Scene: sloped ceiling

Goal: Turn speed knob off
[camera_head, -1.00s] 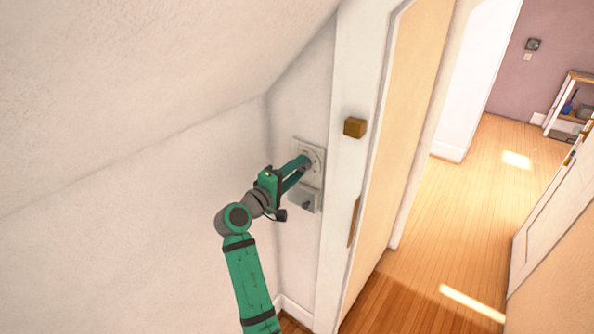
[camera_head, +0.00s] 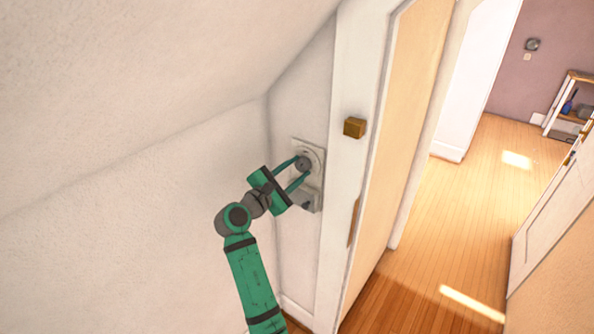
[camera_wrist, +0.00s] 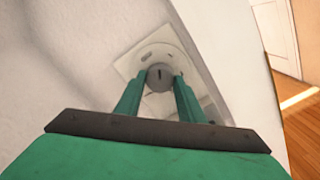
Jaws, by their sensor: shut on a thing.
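The speed knob (camera_wrist: 160,76) is a round grey knob with a dark mark on its face, on a pale wall plate (camera_wrist: 128,66). In the head view the knob (camera_head: 303,163) sits on the upper part of the plate, beside the door frame. My green gripper (camera_head: 304,167) reaches it from the lower left. In the wrist view the two fingers (camera_wrist: 159,82) stand on either side of the knob and are shut on it. The fingers and palm hide part of the plate below the knob.
A grey box-like fitting (camera_head: 308,201) is on the wall just below the knob, partly behind my gripper. A white door frame (camera_head: 345,180) and a brass-coloured block (camera_head: 355,128) are close on the right. The sloped ceiling (camera_head: 150,70) hangs over the left side.

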